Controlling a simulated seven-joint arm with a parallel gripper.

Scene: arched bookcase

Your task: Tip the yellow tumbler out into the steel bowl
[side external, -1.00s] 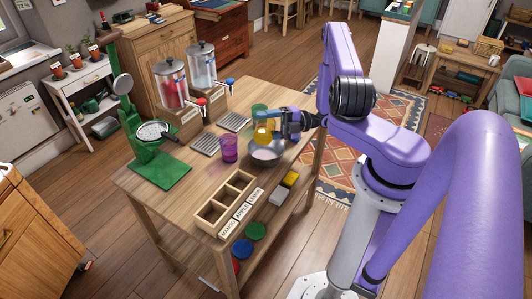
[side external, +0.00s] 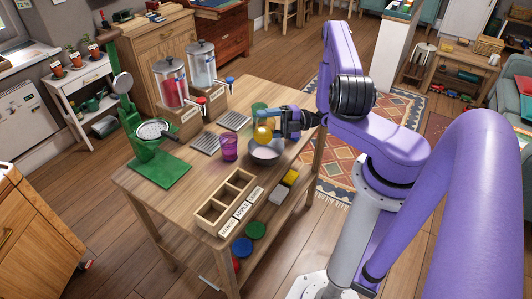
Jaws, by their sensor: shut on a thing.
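The yellow tumbler (side external: 262,134) is in the grasp of my gripper (side external: 270,120), above the steel bowl (side external: 267,154). The tumbler looks tilted, but its mouth and contents are too small to make out.
A purple tumbler (side external: 228,148) stands just left of the bowl, and a green tumbler (side external: 259,109) stands behind. A divided wooden box (side external: 226,202) is at the front. Two drink dispensers (side external: 170,84) and a green press (side external: 150,150) stand farther left.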

